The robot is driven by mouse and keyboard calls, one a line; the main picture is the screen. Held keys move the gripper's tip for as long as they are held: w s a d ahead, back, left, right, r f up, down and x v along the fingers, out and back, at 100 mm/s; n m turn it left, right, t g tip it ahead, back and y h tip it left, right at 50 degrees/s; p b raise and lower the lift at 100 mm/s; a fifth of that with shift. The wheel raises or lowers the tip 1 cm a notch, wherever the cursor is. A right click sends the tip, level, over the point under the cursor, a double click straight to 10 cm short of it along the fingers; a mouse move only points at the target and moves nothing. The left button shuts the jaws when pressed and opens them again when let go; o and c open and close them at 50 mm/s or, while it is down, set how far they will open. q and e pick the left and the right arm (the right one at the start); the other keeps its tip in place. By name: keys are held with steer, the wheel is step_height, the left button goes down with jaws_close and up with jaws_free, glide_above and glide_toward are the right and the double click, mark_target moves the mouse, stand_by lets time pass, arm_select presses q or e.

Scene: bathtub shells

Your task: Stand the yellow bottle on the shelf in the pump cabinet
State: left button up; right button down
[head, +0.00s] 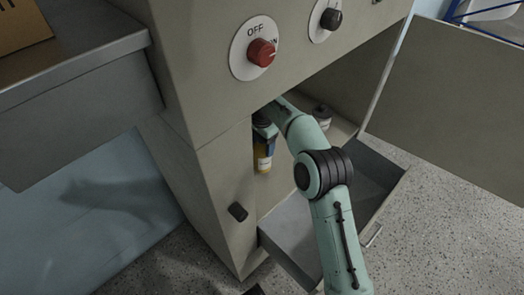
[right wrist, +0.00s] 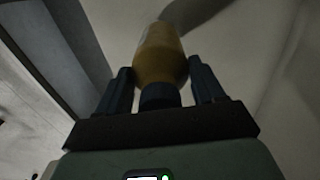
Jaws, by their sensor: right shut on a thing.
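The yellow bottle (head: 263,160) is at the left side of the pump cabinet's (head: 200,185) opening. My right gripper (head: 264,130) is shut on its upper end from above, and the bottle hangs roughly upright below. In the right wrist view the yellow bottle (right wrist: 160,55) shows with its dark cap (right wrist: 160,96) between the two fingers of the right gripper (right wrist: 162,84). The shelf (head: 341,131) shows only in part behind my arm. I cannot tell whether the bottle's base touches anything. My left gripper is not in view.
A small dark-topped container (head: 322,115) stands inside the cabinet, right of my forearm. The cabinet door (head: 450,100) is swung open at right. A panel with a red knob (head: 261,52) overhangs the opening.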

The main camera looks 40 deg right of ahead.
step_height(320, 180, down, 3)
steer(key=shift+f+b, duration=0.1)
steer(key=shift+b, duration=0.35)
steer(key=shift+f, duration=0.2)
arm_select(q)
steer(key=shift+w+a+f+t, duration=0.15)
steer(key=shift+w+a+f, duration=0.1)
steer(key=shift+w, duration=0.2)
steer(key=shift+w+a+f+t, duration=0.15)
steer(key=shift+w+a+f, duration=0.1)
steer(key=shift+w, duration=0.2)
arm_select(e)
steer(key=shift+f, duration=0.15)
steer(key=shift+c, duration=0.6)
jaws_free()
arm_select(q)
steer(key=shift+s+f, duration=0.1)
